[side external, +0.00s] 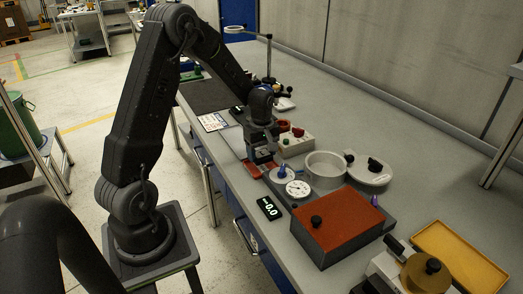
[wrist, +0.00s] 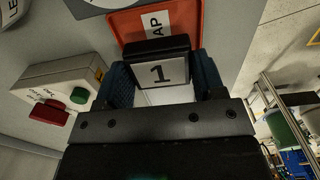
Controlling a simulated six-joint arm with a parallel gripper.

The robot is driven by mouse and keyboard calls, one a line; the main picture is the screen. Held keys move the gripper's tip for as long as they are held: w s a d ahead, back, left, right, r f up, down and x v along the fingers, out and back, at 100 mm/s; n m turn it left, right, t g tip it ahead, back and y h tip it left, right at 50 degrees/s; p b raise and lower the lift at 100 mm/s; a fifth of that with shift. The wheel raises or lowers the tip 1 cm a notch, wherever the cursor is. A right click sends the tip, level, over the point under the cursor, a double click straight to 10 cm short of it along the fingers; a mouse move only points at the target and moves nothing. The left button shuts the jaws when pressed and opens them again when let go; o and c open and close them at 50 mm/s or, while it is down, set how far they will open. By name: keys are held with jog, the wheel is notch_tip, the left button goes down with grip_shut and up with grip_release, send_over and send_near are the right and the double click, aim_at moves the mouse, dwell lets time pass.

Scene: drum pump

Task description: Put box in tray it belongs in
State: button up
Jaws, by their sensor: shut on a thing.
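My gripper (wrist: 163,78) has its two blue fingers shut on a small black box (wrist: 160,48) with a white label reading "1". An orange-red tray (wrist: 194,22) with a white label, partly hidden and ending in "AP", lies just beyond the box in the wrist view. The box overlaps the tray's near part there; I cannot tell whether it touches the tray. In the side view my gripper (side external: 262,162) points down right over the orange-red tray (side external: 264,172), and the box is hard to make out.
A box with red and green buttons (wrist: 62,90) stands close beside my gripper. In the side view a dial gauge (side external: 298,188), a white ring (side external: 325,168), a digital display (side external: 269,208) and a large red-topped box (side external: 350,222) crowd the right. A dark mat (side external: 212,95) lies behind.

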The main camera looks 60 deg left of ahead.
aim_at(262, 153)
jog(key=shift+f, duration=1.4)
dwell(1.6)
jog(key=o, duration=1.1)
jog(key=shift+c, duration=0.2)
jog(key=shift+o, duration=0.4)
jog(key=shift+r, duration=4)
